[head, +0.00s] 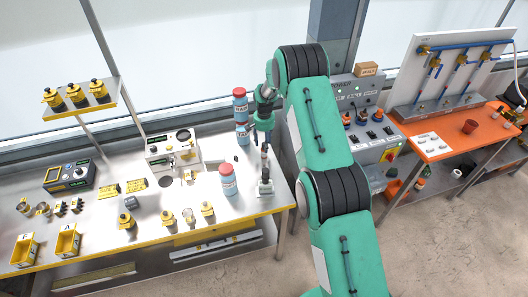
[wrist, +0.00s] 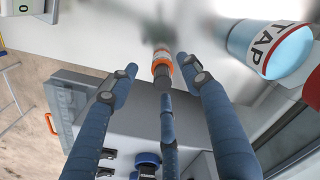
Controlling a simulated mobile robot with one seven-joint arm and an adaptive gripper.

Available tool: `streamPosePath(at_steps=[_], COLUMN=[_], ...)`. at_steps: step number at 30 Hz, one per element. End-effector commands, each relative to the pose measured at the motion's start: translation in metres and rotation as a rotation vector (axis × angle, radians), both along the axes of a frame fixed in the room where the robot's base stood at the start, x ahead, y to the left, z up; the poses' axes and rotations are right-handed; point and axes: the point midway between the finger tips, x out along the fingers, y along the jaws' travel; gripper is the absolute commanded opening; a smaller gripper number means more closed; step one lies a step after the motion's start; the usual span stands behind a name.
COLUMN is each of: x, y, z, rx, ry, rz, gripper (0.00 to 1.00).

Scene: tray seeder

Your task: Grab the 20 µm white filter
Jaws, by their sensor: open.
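I cannot make out which thing is the 20 µm white filter; no such label is readable. My gripper (head: 264,138) hangs over the right end of the steel bench, beside the red-and-blue bottles. In the wrist view its blue fingers (wrist: 157,72) are spread open. A small upright piece with an orange band and a pale label (wrist: 162,64) shows between the fingertips; I cannot tell whether they touch it. In the head view, a slim dark-topped device on a pale base (head: 265,186) stands below my gripper.
A labelled bottle (wrist: 270,46) is close to the right finger in the wrist view. Another bottle (head: 228,180) stands left of my gripper. Several small yellow-and-black parts (head: 126,220) line the bench front. Yellow bins (head: 24,251) stand far left. A grey control box (head: 362,115) is on the right.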

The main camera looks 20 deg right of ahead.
Motion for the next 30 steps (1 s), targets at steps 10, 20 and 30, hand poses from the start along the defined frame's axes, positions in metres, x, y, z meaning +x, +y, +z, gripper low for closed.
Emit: streamPosePath(at_steps=[10,20,30], x=[0.0,0.002,0.003], y=[0.0,0.0,0.0], z=[-0.001,-0.023,-0.05], rx=[0.0,0.0,0.0], ry=[0.0,0.002,0.0], rz=[0.0,0.0,0.0], gripper=[0.48,0.48,0.48])
